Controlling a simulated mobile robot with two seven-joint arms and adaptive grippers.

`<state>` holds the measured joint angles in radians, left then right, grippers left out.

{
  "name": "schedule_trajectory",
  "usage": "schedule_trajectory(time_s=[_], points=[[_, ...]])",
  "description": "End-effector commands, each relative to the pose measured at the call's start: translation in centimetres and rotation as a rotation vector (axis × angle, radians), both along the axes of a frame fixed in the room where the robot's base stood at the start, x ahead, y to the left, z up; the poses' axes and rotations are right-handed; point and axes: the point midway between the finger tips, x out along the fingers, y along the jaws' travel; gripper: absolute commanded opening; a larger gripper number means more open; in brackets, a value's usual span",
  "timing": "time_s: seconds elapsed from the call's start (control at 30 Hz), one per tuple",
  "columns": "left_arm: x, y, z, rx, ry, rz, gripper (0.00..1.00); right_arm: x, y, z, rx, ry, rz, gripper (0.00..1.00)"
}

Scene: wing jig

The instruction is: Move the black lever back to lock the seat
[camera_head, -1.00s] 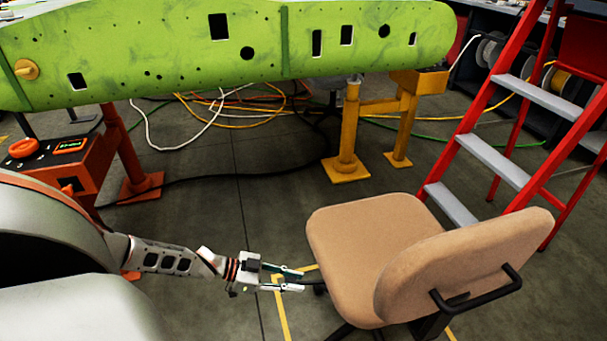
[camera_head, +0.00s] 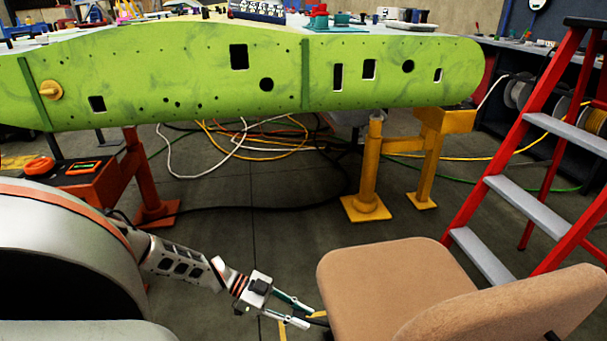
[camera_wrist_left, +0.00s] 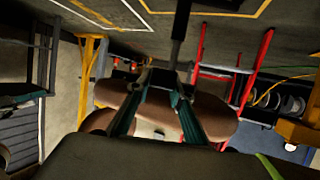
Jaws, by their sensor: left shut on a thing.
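The tan office chair has its seat (camera_head: 390,285) at the lower right of the head view, with its backrest (camera_head: 510,305) toward the right edge. My left gripper (camera_head: 309,316) is beside the left edge of the seat, low down. It is shut on the black lever (camera_head: 319,321), of which only a short dark piece shows between the fingertips and the seat. In the left wrist view, the gripper fingers (camera_wrist_left: 158,98) converge in front of the tan seat (camera_wrist_left: 215,115). The lever is hard to make out there. My right gripper is not in view.
A green wing panel (camera_head: 200,85) spans the back on a yellow stand (camera_head: 370,165) and red supports. A red ladder (camera_head: 500,185) stands behind the chair at right. Cables (camera_head: 240,150) lie under the wing. The floor (camera_head: 270,225) between wing and chair is clear.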

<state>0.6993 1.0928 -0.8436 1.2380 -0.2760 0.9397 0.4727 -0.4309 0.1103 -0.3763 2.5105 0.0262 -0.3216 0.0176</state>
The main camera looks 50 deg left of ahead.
Motion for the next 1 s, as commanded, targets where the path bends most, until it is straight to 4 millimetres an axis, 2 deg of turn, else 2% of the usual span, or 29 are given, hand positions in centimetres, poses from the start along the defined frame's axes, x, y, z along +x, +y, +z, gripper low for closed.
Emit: schedule_trajectory(time_s=[0.23, 0.27, 0.3, 0.73, 0.87, 1.0], points=[[-0.3, 0.1, -0.4, 0.009, 0.005, -0.002, 0.0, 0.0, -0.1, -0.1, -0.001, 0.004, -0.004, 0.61], [-0.3, 0.1, -0.4, 0.009, 0.005, -0.002, 0.29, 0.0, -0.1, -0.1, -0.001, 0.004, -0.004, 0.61], [-0.3, 0.1, -0.4, 0.008, 0.006, -0.001, 0.39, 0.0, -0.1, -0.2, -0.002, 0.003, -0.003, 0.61], [-0.5, 0.4, 0.0, 0.004, 0.003, 0.0, 0.39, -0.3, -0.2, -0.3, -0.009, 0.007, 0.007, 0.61], [-1.5, 1.7, 0.7, 0.004, 0.005, 0.0, 0.39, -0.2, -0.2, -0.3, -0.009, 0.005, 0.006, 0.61], [-3.2, 3.7, 1.7, 0.007, 0.006, -0.001, 0.39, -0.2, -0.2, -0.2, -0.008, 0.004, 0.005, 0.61]])
